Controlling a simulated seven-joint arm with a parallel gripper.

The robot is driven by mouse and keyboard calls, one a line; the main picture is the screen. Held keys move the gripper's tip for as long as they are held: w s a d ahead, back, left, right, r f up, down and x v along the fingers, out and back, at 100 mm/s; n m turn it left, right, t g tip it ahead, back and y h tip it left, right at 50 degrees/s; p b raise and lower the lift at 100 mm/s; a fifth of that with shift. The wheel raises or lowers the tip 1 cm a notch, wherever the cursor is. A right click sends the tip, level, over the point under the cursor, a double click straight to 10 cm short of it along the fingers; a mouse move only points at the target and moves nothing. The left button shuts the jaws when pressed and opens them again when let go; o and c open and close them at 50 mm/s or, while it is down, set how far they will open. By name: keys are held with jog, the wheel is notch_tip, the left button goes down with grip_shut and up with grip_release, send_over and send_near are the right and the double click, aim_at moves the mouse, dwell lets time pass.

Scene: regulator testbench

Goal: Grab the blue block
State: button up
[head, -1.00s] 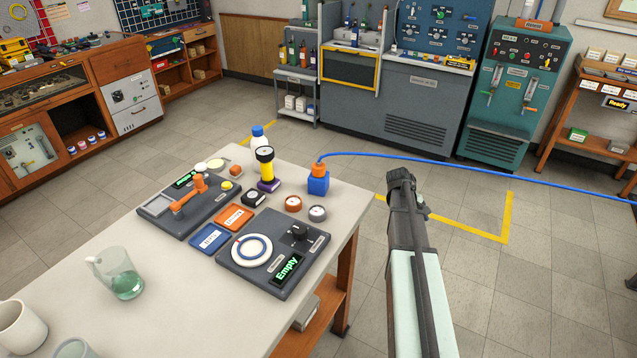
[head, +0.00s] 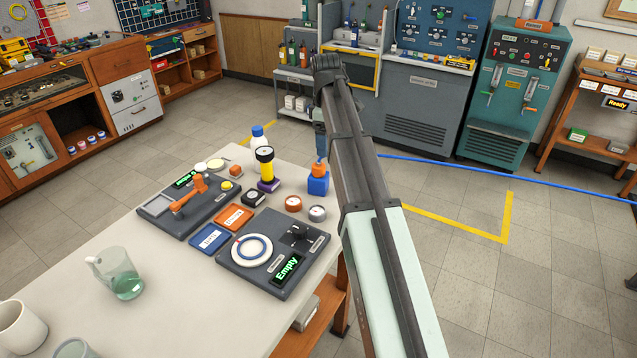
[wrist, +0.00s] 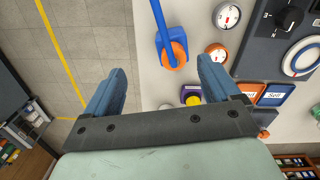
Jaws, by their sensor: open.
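The blue block (head: 318,186) stands near the far right corner of the table, with an orange cap (head: 319,170) on top and a blue hose running from it. My gripper (head: 320,152) is above the block in the head view, fingers pointing down, partly hidden by my own arm. In the wrist view, my gripper (wrist: 164,72) is open and empty with its two blue fingers wide apart. There the blue block (wrist: 160,38) lies below, ahead of the gap between the fingertips, largely covered by the orange cap and hose (wrist: 161,16).
Orange and white round gauges (head: 293,203) (head: 317,213) stand beside the block. Two dark panels (head: 240,268) (head: 160,222) lie nearer.

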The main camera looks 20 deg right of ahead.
aim_at(318, 176)
jog(key=shift+s+a+r, duration=0.1)
jog(key=shift+a+r, duration=0.3)
jog(key=shift+a, duration=0.7)
jog(key=shift+a+f, duration=0.2)
jog(key=shift+f, duration=6.6)
jog(key=shift+c, duration=0.4)
jog(key=c, duration=1.2)
